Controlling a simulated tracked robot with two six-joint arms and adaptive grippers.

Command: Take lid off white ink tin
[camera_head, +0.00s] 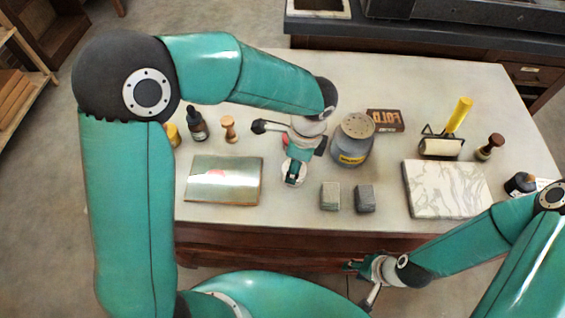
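My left gripper (293,176) points down over the middle of the table. Below and around its fingers shows a small round whitish thing (292,182), which looks like the white ink tin. The gripper covers most of it, so I cannot make out its lid, or whether the fingers touch it. The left fingers are too small and overlapped to tell if they are open. My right gripper (352,266) hangs in front of the table's front edge, away from the tabletop things. Its finger opening is not clear.
A grey can (353,139) with a perforated top stands right of my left gripper. Two grey blocks (330,195) (364,198) lie in front of it. A greenish plate (223,180) lies left, a marble slab (447,188) right. A roller (441,147) stands behind the slab.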

